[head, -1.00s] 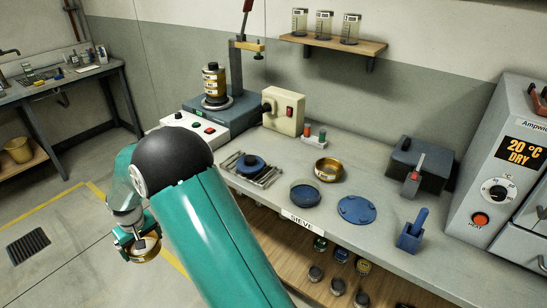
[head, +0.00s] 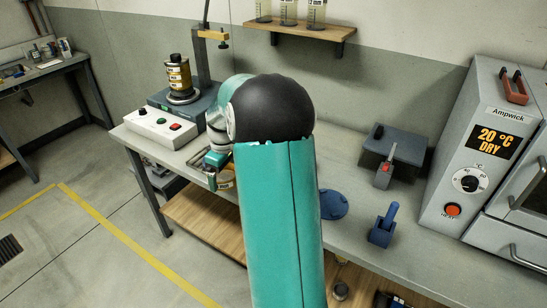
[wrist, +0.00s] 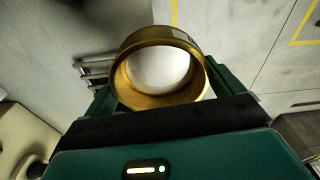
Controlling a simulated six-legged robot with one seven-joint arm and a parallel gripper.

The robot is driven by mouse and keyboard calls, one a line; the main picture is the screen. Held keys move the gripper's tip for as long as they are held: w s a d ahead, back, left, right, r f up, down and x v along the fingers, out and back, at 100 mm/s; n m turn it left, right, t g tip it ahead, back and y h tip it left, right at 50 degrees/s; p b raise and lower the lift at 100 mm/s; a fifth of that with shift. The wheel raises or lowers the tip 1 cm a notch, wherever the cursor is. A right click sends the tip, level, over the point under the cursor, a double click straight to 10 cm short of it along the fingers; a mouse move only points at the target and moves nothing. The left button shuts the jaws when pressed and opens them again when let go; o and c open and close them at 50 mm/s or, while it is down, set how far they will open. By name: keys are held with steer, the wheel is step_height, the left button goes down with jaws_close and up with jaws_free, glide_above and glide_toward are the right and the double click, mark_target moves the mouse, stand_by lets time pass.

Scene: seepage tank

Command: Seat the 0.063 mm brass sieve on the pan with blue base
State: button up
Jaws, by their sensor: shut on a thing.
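My gripper (head: 217,165) is at the left part of the bench, partly hidden behind my arm. It is shut on a brass sieve (wrist: 155,98), whose open ring faces the wrist camera with a pale round area inside it. A small part of the sieve shows below the jaws in the head view (head: 227,185). Its size marking is not readable.
A blue holder (head: 383,231), a dark box (head: 393,155) and the oven (head: 495,165) stand farther right. The sieve stack (head: 180,78) and white control box (head: 161,129) are at left. Metal bars (wrist: 93,70) show near the gripper.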

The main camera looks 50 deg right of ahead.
steer(key=s+d+r, duration=0.2)
steer(key=s+d, duration=0.3)
steer(key=s, duration=0.1)
steer(key=s+d+r+n, duration=0.1)
steer(key=s+d+r, duration=0.2)
steer(key=s, duration=0.3)
steer(key=shift+d+r, duration=0.25)
steer(key=shift+d, duration=0.65)
steer(key=shift+s, duration=0.1)
steer(key=shift+f, duration=2.95)
steer(key=shift+f, duration=1.05)
steer(key=o, duration=0.7)
steer(key=shift+o, duration=0.2)
step_height(320, 180, up, 14)
steer(key=s, duration=0.1)
steer(key=shift+s+d+f, duration=0.15)
steer(key=shift+s+d, duration=0.15)
steer(key=shift+d, duration=0.05)
steer(key=shift+a, duration=0.1)
